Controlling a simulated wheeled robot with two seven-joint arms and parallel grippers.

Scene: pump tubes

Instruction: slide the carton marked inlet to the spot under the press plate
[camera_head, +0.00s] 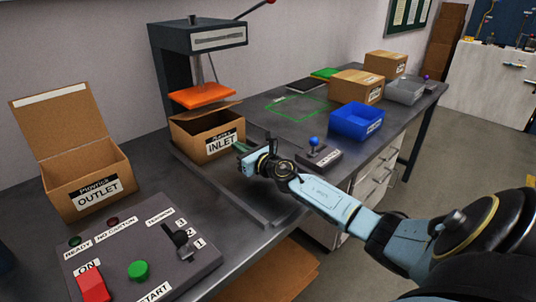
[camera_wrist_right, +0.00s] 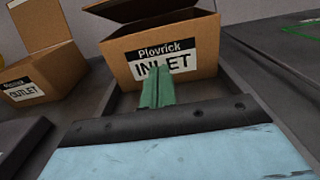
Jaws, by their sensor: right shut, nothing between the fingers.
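The carton marked INLET (camera_head: 208,136) stands upright on the bench beneath the orange press plate (camera_head: 202,95), its lid flap tilted open close under the plate. In the right wrist view the INLET carton (camera_wrist_right: 160,52) fills the top middle, label facing me. My right gripper (camera_head: 243,148) is shut and empty, its green fingertips (camera_wrist_right: 157,88) at or very near the carton's labelled front face; I cannot tell if they touch. The press (camera_head: 175,70) has a black frame and a lever at its top. My left gripper is not in view.
An open OUTLET carton (camera_head: 85,185) stands at left, behind a control panel (camera_head: 140,240) with switches. A small joystick box (camera_head: 317,155), a blue bin (camera_head: 357,122) and closed cartons (camera_head: 355,87) lie to the right. A green outlined area (camera_head: 297,108) is bare.

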